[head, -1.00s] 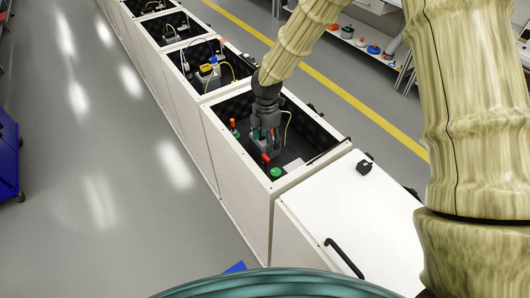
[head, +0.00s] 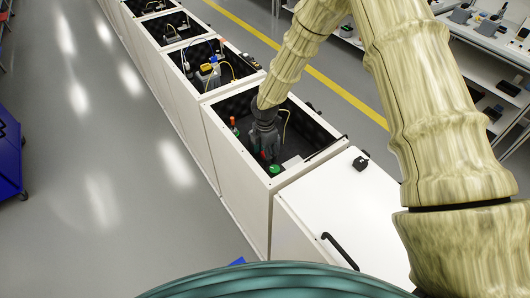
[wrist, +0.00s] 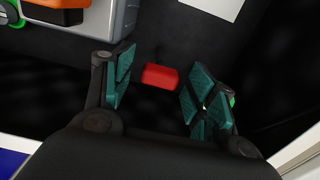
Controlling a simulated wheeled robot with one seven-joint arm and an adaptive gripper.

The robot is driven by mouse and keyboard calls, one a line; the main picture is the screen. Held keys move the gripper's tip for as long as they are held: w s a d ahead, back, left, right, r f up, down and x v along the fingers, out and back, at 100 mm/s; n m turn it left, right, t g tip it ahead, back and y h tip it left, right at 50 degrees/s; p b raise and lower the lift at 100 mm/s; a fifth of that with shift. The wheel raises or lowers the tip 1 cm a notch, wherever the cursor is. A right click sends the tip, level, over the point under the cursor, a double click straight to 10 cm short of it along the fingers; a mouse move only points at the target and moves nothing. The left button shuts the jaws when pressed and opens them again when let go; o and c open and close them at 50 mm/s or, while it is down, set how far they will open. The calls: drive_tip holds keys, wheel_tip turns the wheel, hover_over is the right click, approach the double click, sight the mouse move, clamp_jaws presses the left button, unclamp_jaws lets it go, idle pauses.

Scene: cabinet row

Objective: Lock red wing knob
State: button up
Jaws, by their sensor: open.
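The red wing knob (wrist: 160,77) shows in the wrist view as a small red block between and a little beyond my fingertips. My gripper (wrist: 158,88) is open, with one teal finger pad on each side of the knob. Whether a pad touches it I cannot tell. In the head view my gripper (head: 267,153) reaches down inside an open cabinet (head: 238,187). There the red knob is mostly hidden behind my gripper.
A green knob (head: 274,170) sits beside my gripper, near the cabinet's front corner. In the wrist view a grey box with an orange part (wrist: 62,4) is at the upper left, and a white sheet (wrist: 216,7) at the top. A closed white cabinet (head: 345,215) adjoins.

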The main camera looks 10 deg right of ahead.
drive_tip(key=shift+s+r, duration=0.1)
drive_tip(key=c, duration=1)
drive_tip(key=m, duration=0.4)
drive_tip(key=shift+b, duration=0.3)
drive_tip(key=m, duration=0.9)
drive_tip(key=shift+m+b, duration=0.3)
drive_tip(key=shift+b, duration=0.1)
drive_tip(key=shift+w+m, duration=0.2)
drive_tip(key=shift+m, duration=1.9)
